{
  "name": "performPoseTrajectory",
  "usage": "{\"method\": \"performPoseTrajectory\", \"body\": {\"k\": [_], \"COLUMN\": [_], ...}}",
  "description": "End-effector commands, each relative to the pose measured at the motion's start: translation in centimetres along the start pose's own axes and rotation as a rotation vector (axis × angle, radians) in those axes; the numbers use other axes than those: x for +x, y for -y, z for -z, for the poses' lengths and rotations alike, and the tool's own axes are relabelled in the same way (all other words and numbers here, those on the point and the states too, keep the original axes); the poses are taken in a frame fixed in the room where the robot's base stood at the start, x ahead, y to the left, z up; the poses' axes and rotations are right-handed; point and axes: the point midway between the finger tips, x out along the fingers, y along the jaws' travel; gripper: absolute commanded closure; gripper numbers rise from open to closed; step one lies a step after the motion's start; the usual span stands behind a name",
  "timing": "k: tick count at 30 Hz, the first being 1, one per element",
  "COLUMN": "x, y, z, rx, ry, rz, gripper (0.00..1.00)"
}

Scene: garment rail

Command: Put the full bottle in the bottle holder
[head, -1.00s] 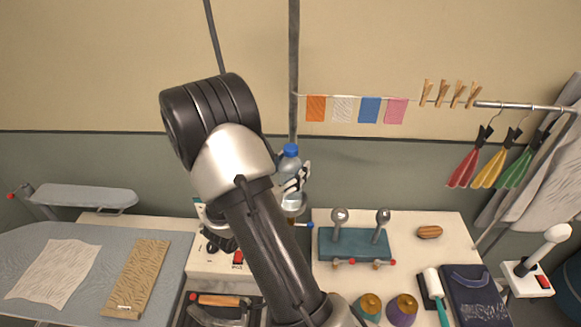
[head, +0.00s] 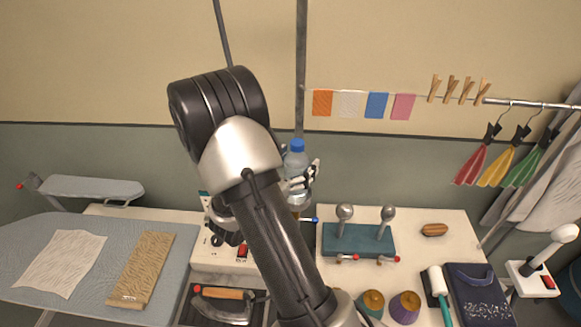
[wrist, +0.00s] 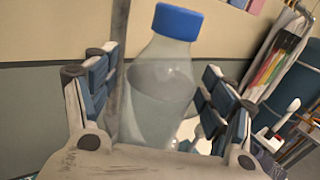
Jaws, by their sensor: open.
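The bottle (head: 297,160) is clear with a blue cap and stands upright in front of the grey pole. In the wrist view the bottle (wrist: 158,100) shows a liquid line below its shoulder; its lower part is hidden behind my gripper's palm. My gripper (head: 298,176) is open, with its fingers on either side of the bottle. In the wrist view my gripper (wrist: 160,95) shows a gap between the bottle and the right fingers; contact on the left is unclear. My arm covers much of the area below, and I cannot make out the bottle holder for certain.
A teal block with two ball-topped posts (head: 358,240) stands right of my arm on the white table. An iron (head: 222,305) lies to the left, beside the ironing board (head: 60,235). Hanging clips (head: 500,155) and cloth are at the right.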

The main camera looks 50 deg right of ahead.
Motion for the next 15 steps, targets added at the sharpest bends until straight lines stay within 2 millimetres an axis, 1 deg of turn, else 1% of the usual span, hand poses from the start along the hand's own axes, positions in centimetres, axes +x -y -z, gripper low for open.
{"method": "performPoseTrajectory", "body": {"k": [1, 2, 5, 12, 15], "x": [0.0, -0.3, -2.0, -7.3, -9.2], "y": [0.0, -0.1, -0.2, -0.2, -0.1], "z": [-0.4, -0.3, -0.1, -0.1, -0.1], "rx": [0.0, 0.0, 0.001, 0.001, 0.0], "ry": [0.0, 0.0, 0.0, 0.001, 0.0], "rz": [0.0, -0.002, -0.006, -0.008, -0.006], "gripper": [0.24, 0.24, 0.24, 0.24, 0.24]}}
